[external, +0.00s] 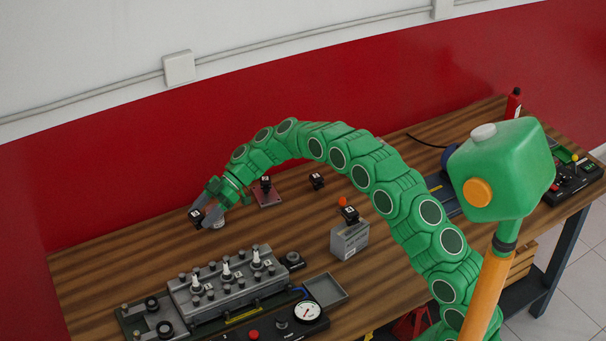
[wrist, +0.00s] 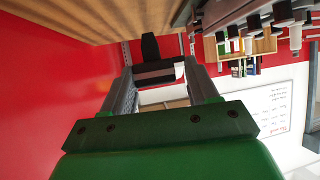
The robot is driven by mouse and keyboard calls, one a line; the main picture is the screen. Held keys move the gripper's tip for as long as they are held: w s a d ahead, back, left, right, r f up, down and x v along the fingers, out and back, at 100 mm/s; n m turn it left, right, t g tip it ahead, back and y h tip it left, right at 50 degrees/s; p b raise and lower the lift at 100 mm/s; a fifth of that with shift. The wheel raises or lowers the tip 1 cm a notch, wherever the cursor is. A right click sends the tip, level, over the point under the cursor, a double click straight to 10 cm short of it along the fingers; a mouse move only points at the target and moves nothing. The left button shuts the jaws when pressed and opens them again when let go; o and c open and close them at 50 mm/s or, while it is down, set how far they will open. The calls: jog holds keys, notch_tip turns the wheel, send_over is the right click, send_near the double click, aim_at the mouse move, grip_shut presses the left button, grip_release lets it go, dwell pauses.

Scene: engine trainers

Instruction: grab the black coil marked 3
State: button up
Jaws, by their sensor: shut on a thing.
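My gripper (external: 206,220) is at the far left end of my green arm, low over the back left of the table. It is shut on a black coil (external: 195,214) with a small white label; the number is too small to read. Other black coils with white labels stand on a red plate (external: 266,185), on the bare table (external: 317,180) and on a grey box (external: 349,213). Their numbers are not clear.
A grey engine block (external: 227,284) with several white plugs stands in front of my gripper. A pressure gauge (external: 307,311) and an open grey tray (external: 325,288) are beside it. The red wall (external: 130,190) is close behind. The table's left end is clear.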

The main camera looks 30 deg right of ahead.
jog(key=s+d+r, duration=0.3)
jog(key=s, duration=0.3)
jog(key=shift+d+r, duration=0.15)
